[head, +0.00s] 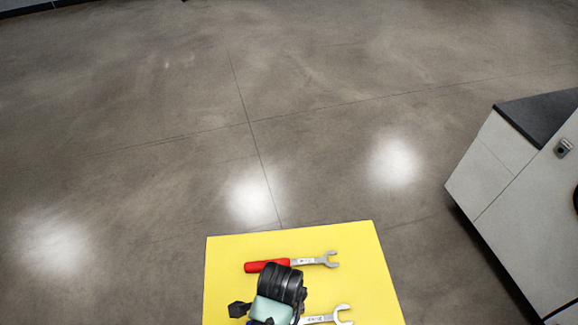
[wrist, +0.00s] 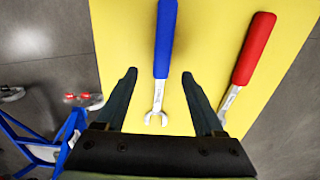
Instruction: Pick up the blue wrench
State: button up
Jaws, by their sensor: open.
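The blue wrench (wrist: 166,38) lies on the yellow tabletop in the wrist view, its blue handle toward the top and its silver open jaw toward my gripper. My gripper (wrist: 159,74) is open and empty. Its two fingers appear on either side of the wrench's metal shank, apart from it; the height between them is hard to judge. In the head view my arm's end covers most of this wrench, and only its silver end (head: 336,317) shows at the bottom.
A red wrench (head: 268,266) lies on the same yellow tabletop (head: 358,265), farther back; it shows right of the blue one in the wrist view (wrist: 255,48). A blue frame (wrist: 60,150) stands beside the table. A grey cabinet (head: 510,190) stands at right; open floor lies beyond.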

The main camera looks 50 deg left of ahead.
aim_at(301, 321)
jog(key=shift+w+d+f, duration=0.1)
jog(key=shift+w+f, duration=0.05)
jog(key=shift+f, duration=1)
jog(key=shift+w+a+f, duration=0.1)
jog(key=shift+w+f, duration=0.1)
jog(key=shift+f, duration=0.9)
jog(key=shift+w+d+f, duration=0.1)
jog(key=shift+w+f, duration=0.05)
jog(key=shift+f, duration=1)
grip_shut()
